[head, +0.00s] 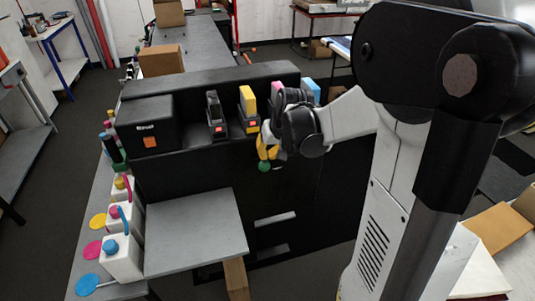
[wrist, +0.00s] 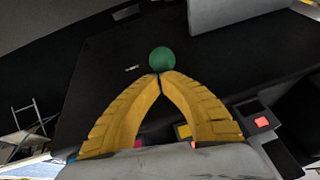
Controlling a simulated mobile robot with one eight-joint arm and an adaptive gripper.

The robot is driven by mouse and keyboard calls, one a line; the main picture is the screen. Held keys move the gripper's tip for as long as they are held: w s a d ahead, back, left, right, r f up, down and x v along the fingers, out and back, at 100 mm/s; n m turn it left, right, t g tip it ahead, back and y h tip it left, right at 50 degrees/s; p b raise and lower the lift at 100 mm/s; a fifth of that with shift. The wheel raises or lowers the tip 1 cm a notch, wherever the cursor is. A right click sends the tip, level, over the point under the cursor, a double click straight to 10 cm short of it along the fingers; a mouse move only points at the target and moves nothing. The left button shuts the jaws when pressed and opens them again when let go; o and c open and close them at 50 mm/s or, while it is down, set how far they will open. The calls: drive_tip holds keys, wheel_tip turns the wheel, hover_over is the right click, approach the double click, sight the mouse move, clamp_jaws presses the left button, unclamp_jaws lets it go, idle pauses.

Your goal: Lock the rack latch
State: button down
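The black rack (head: 200,175) is a printer-like cabinet with black, yellow, pink and blue cartridges along its top. A green ball-shaped knob (head: 264,166), perhaps the latch handle, shows at its front face; it is also in the wrist view (wrist: 162,60). My gripper (head: 268,155) has yellow fingers and points down at the knob. In the wrist view the fingertips (wrist: 160,76) meet just at the knob's near edge, with an arched gap behind them. The knob stands beyond the tips, not visibly between them; whether they touch it is unclear. No other latch part is clear.
A grey tray (head: 195,235) juts out at the rack's lower left. White ink bottles (head: 122,258) with coloured caps stand along the left bench. A black box (head: 145,125) sits on the rack's left end. Dark floor is open at far left.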

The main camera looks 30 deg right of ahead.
drive_tip(key=shift+s+f+t+b, duration=0.25)
drive_tip(key=shift+t+b, duration=0.15)
drive_tip(key=f+t+b, duration=0.1)
drive_tip(key=s+f+t+b, duration=0.1)
drive_tip(key=b, duration=0.1)
drive_tip(key=shift+s+a+h+b, duration=0.25)
drive_tip(key=shift+a+h+b, duration=0.05)
drive_tip(key=shift+h, duration=0.1)
wheel_tip(320, 180, down, 9)
drive_tip(key=t+b, duration=0.3)
drive_tip(key=b, duration=0.9)
drive_tip(key=shift+s+a+f+t+h, duration=0.15)
drive_tip(key=shift+s+t+h, duration=0.15)
drive_tip(key=shift+s+h, duration=0.15)
drive_tip(key=shift+w+f, duration=0.1)
drive_tip(key=shift+f, duration=0.05)
